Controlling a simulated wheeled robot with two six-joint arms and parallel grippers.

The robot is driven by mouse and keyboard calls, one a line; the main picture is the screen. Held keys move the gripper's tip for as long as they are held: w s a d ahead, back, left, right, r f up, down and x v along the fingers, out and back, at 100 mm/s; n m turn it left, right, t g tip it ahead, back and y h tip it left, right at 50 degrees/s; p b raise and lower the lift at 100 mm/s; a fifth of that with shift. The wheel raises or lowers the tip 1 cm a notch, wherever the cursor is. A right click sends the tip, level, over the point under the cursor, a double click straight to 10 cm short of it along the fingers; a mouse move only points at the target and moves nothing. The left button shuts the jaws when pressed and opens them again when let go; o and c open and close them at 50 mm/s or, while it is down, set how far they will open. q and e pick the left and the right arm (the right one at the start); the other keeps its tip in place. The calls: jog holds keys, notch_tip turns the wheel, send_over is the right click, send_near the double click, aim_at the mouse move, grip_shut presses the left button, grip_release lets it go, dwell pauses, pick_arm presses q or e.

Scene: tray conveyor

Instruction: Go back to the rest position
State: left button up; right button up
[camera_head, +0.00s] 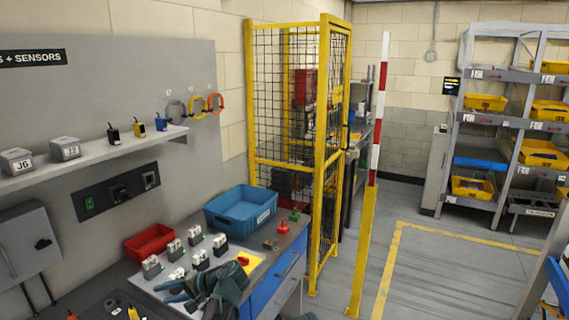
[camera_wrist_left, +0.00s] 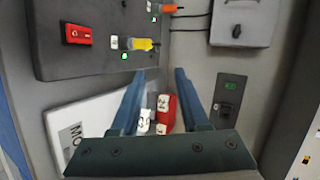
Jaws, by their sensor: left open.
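My left gripper (camera_head: 166,292) is low in the middle of the head view, over the bench's front part, with its fingers pointing left. In the left wrist view its two blue-green fingers (camera_wrist_left: 160,85) are spread apart with nothing held between them. Beyond them a red bin (camera_wrist_left: 170,104) and white blocks (camera_wrist_left: 144,122) show. In the head view several grey-white blocks (camera_head: 200,260) stand on a white board beside the gripper. Whether the gripper touches any of them cannot be told. My right gripper is not in view.
A red bin (camera_head: 150,242) and a blue bin (camera_head: 240,208) stand behind the blocks. A wall shelf (camera_head: 95,160) holds small devices. A yellow mesh fence (camera_head: 290,110) and a red-white post (camera_head: 378,120) stand right of the bench. The floor (camera_head: 440,270) beyond is clear.

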pick_arm(q)
jog(key=s+d+f+h, duration=0.4)
jog(key=s+d, duration=0.2)
jog(key=d, duration=0.2)
jog(key=s+d+f+m+g+h, duration=0.1)
jog(key=s+d+f+h, duration=0.2)
jog(key=s+d, duration=0.3)
jog(key=s+d+f+m+g+h, duration=0.1)
jog(key=s+d+f+h, duration=0.3)
jog(key=d, duration=0.8)
jog(key=s+f, duration=0.1)
jog(key=s, duration=0.1)
jog(key=shift+s+d+f+h, duration=0.15)
jog(key=shift+s+f+h, duration=0.05)
jog(key=shift+s+h, duration=0.15)
